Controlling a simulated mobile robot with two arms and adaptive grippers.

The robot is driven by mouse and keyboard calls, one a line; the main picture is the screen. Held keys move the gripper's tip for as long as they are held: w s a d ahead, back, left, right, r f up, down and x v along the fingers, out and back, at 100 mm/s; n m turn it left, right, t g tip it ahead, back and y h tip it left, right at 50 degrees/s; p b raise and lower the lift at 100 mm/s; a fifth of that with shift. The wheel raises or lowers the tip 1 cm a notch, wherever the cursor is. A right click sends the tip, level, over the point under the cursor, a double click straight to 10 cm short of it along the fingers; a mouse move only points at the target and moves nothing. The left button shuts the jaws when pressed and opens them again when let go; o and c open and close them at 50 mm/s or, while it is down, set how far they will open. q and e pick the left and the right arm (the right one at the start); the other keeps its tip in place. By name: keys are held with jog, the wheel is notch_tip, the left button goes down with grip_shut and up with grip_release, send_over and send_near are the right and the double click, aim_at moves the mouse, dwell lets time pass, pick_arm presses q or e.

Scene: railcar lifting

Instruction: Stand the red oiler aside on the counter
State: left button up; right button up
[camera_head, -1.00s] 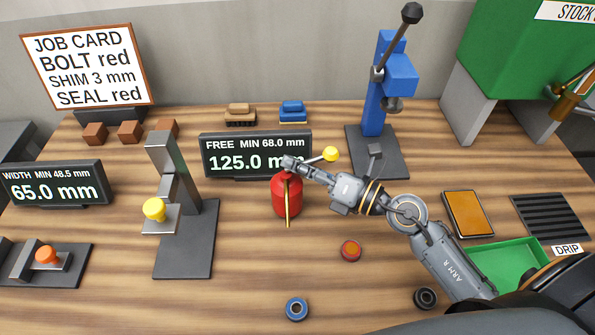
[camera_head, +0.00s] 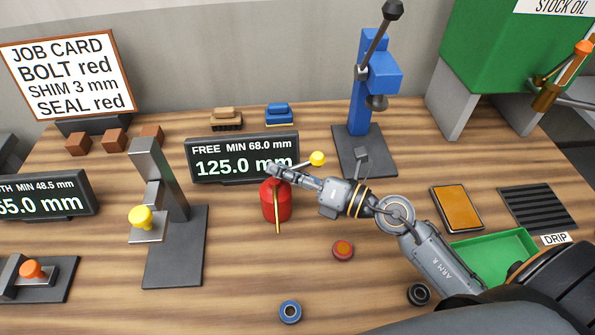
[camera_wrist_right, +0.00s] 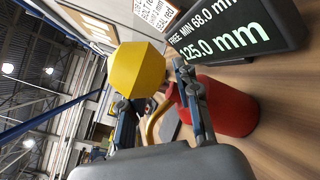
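The red oiler (camera_head: 276,203) stands upright on the wooden counter, just in front of the 125.0 mm display. Its thin brass spout shows at its front. My right gripper (camera_head: 274,170) is at the oiler's top. In the right wrist view, the two fingers of my right gripper (camera_wrist_right: 160,105) are spread apart, with the red oiler (camera_wrist_right: 228,106) beyond and right of them. Part of its curved brass spout shows between the fingers. Whether the fingers touch the oiler's top is hard to tell. My left gripper is not in view.
A yellow knob (camera_head: 317,158) is close behind the right gripper. The 125.0 mm display (camera_head: 240,147) stands behind the oiler. A gauge stand (camera_head: 175,245) is to the left, and a red ring (camera_head: 343,250) and blue ring (camera_head: 290,311) lie in front. Counter between them is bare.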

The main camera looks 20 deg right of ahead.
jog(key=b+v, duration=0.5)
jog(key=v, duration=0.7)
jog(key=shift+b, duration=0.4)
